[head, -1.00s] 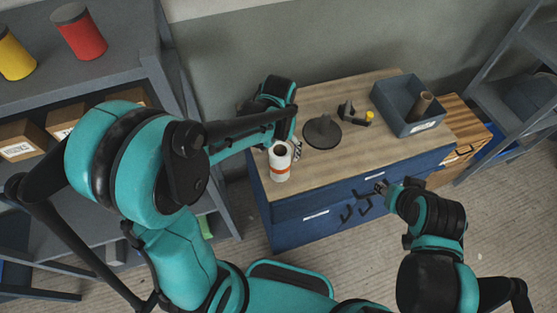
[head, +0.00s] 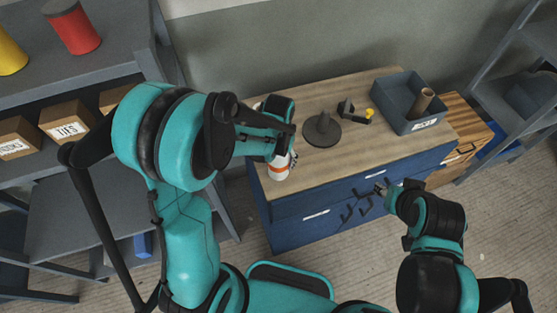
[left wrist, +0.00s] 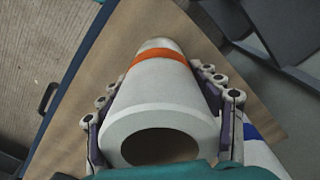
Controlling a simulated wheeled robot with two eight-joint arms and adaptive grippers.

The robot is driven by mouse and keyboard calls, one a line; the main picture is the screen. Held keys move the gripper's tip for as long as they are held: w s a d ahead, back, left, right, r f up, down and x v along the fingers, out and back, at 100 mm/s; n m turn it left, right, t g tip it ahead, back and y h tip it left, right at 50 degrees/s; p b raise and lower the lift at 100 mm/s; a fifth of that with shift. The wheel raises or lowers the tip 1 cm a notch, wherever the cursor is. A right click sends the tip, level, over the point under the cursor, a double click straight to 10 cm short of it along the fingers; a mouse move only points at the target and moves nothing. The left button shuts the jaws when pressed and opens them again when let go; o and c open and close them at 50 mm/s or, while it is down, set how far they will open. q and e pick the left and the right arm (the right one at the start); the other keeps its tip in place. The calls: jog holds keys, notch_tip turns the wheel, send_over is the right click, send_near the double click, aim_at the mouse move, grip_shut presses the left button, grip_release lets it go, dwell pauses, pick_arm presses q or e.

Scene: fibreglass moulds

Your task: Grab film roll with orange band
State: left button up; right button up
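The white film roll with an orange band (head: 279,169) stands at the near left corner of the wooden worktop, partly hidden by my left gripper (head: 283,157). In the left wrist view, the film roll (left wrist: 160,85) lies between the two fingers of my left gripper (left wrist: 158,82), its hollow end towards the camera. The fingers are spread on either side, close to its wall; firm contact is not clear. A second white roll with a blue band (left wrist: 252,132) is partly hidden behind the right finger. My right gripper (head: 360,206) is open and empty in front of the blue drawers.
A dark cone-shaped object (head: 322,130) and a small black and yellow tool (head: 355,113) stand on the worktop (head: 350,155). A grey bin (head: 403,110) holds a brown tube (head: 423,102). Shelves with boxes (head: 65,121) stand left. The worktop's front middle is clear.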

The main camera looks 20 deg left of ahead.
pick_arm(q)
jog(key=c, duration=0.5)
jog(key=shift+r, duration=0.1)
jog(key=shift+c, duration=0.3)
